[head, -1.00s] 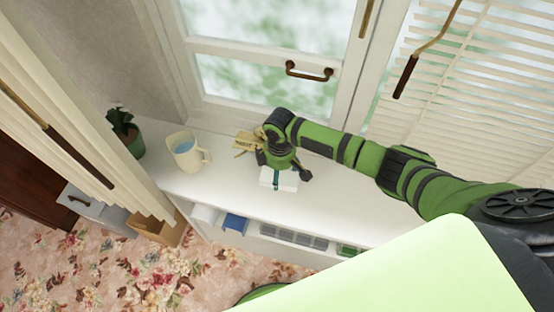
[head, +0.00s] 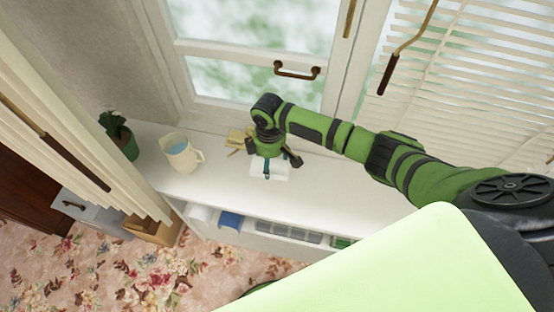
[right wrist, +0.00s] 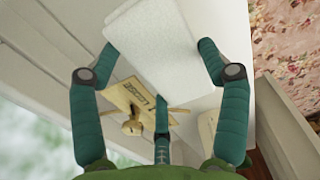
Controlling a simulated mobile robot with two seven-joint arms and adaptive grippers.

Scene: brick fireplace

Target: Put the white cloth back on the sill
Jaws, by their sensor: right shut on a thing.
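The white cloth (head: 283,172) is a small folded pad at the white sill (head: 330,190), below the window. My right gripper (head: 268,168) points down over it and is shut on it. In the right wrist view the cloth (right wrist: 165,50) shows as a pale textured rectangle between the teal fingers of my right gripper (right wrist: 158,65). I cannot tell whether the cloth rests on the sill or is just above it. My left gripper is not in view.
A wooden tag (right wrist: 128,98) with a brass-coloured piece lies close beside the gripper. A cream jug (head: 182,155) of blue liquid and a potted plant (head: 118,135) stand to the left. The window (head: 250,70) is behind. The sill right of the cloth is clear.

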